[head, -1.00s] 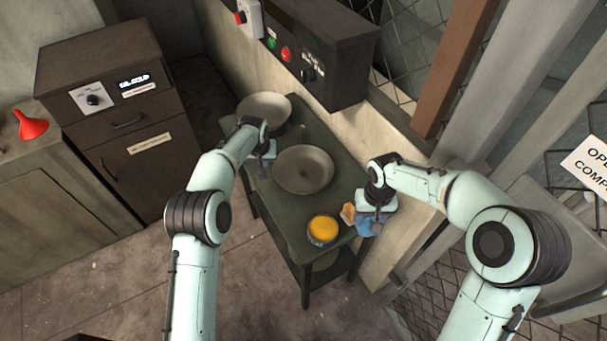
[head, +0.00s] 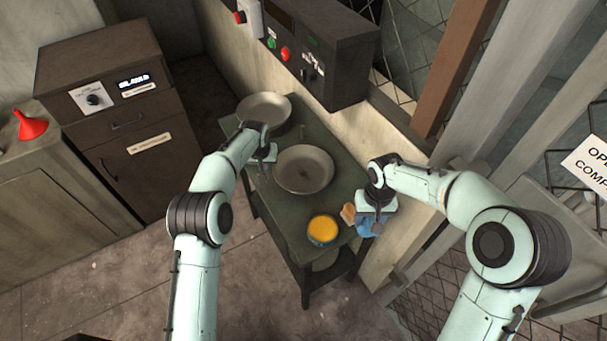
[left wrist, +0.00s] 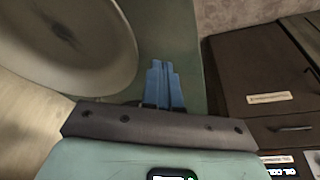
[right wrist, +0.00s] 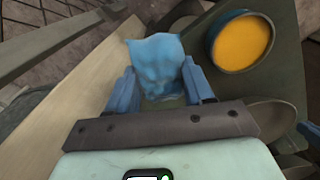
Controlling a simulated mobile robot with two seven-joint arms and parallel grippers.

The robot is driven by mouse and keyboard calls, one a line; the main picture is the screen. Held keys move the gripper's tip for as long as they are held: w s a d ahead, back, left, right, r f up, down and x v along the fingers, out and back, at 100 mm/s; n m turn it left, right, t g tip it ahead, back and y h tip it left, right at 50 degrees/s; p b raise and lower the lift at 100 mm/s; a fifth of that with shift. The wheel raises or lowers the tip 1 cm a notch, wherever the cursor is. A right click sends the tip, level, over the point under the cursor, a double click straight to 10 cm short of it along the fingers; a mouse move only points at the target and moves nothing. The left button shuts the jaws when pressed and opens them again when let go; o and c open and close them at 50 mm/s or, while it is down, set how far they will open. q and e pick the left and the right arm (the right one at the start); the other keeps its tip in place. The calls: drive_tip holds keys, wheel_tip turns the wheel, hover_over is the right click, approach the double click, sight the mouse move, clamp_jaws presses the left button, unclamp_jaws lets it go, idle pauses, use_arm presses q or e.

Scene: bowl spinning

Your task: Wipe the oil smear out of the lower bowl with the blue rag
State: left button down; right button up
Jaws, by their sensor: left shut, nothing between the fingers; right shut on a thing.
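The nearer grey bowl (head: 318,184) stands on the dark green table, with a dark smear (head: 305,175) at its centre. The bowl and smear also show in the left wrist view (left wrist: 70,45). A second bowl (head: 262,107) stands at the table's far left end. My left gripper (head: 266,172) is shut and empty, just left of the nearer bowl; its blue fingers (left wrist: 164,85) are together. My right gripper (head: 374,220) is shut on the blue rag (head: 366,227), at the table's right end. The rag sticks out beyond the fingers in the right wrist view (right wrist: 158,60).
A can of yellow-orange contents (head: 322,229) stands left of the rag, near the front edge. A small tan object (head: 348,213) lies beside the rag. A control box (head: 320,60) hangs above the back. A brown cabinet (head: 150,160) stands left. A pale object (head: 326,262) shows on the lower shelf.

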use_arm(q)
drive_tip(key=shift+f, duration=2.1)
use_arm(e)
drive_tip(key=shift+s+f, duration=0.1)
drive_tip(key=shift+f, duration=0.1)
use_arm(q)
drive_tip(key=shift+r, duration=0.1)
